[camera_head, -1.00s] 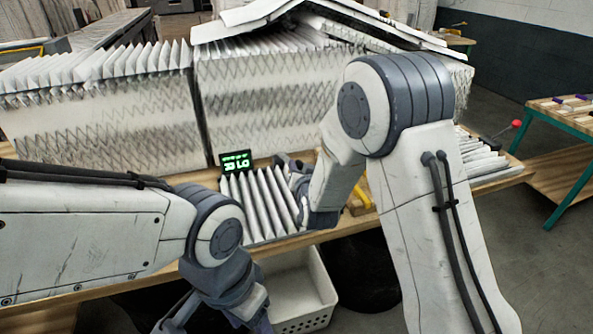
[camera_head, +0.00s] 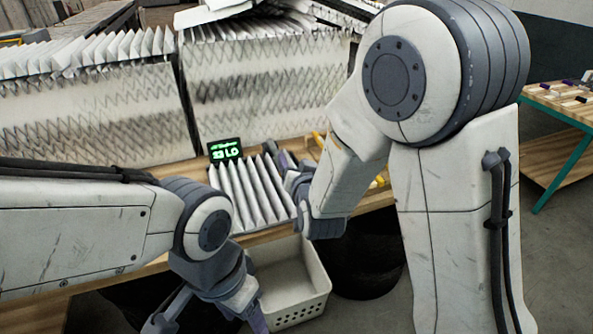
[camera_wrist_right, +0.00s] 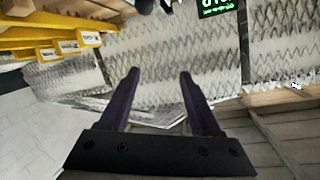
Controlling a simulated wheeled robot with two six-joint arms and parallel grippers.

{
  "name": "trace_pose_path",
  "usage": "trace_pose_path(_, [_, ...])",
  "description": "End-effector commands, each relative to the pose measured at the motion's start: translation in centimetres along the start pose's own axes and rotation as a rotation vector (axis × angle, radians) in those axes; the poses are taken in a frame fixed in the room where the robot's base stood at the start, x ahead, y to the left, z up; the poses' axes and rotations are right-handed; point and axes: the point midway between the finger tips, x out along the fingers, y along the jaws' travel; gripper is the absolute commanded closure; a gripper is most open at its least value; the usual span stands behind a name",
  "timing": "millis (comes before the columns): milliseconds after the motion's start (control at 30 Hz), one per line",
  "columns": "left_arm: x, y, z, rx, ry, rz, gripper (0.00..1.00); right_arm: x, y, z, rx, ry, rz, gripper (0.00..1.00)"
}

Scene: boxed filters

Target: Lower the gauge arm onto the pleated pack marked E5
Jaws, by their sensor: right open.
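A small pleated pack (camera_head: 247,195) with white upright folds lies on the wooden bench in the head view. Its marking is too small to read, so I cannot tell whether it is E5. A black display (camera_head: 225,149) with green characters, including "LO", stands at its back left corner. I cannot make out the gauge arm; my right arm covers that side. My right gripper (camera_head: 287,163) is beside the pack's right back edge, and its purple fingers (camera_wrist_right: 158,82) are apart and empty in its wrist view. My left gripper (camera_head: 215,318) hangs low in front of the bench, its fingertips cut off.
Large pleated filters (camera_head: 265,85) stand in a row behind the pack. A white basket (camera_head: 290,290) is below the bench's front edge. Yellow labelled pieces (camera_wrist_right: 60,48) show at upper left in the wrist view. A teal-legged table (camera_head: 560,110) stands at right.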

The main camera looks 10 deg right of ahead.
Motion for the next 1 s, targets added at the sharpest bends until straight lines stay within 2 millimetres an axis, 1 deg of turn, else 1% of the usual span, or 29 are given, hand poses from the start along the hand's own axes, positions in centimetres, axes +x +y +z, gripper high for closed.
trace_pose_path(33, [1.1,-0.1,0.1,0.000,0.000,0.000,0.37,-0.6,0.0,0.3,0.000,0.004,-0.004,0.36])
trace_pose_path(67, [1.4,-0.1,0.1,0.000,0.000,0.000,0.37,-0.8,0.0,0.3,0.001,0.004,-0.003,0.36])
trace_pose_path(233, [2.6,-0.2,0.1,0.000,0.000,0.000,0.37,-2.0,0.0,0.2,0.001,0.004,-0.001,0.36])
trace_pose_path(400, [2.9,-0.2,0.2,0.000,0.000,0.000,0.37,-2.6,0.0,0.1,0.001,0.001,-0.001,0.36])
trace_pose_path(767, [2.8,-0.2,0.1,0.000,0.000,0.000,0.37,-2.7,-0.1,0.1,-0.001,-0.008,-0.003,0.36])
trace_pose_path(867, [2.8,-0.2,0.1,0.000,0.000,0.000,0.37,-3.2,-0.9,1.1,-0.013,-0.067,-0.021,0.36])
trace_pose_path(967, [2.8,-0.2,0.1,0.000,0.000,0.000,0.37,-4.5,-2.5,3.3,-0.048,-0.203,-0.058,0.36])
trace_pose_path(1000, [2.8,-0.2,0.1,0.000,0.000,0.000,0.37,-5.4,-3.2,4.5,-0.071,-0.273,-0.077,0.36])
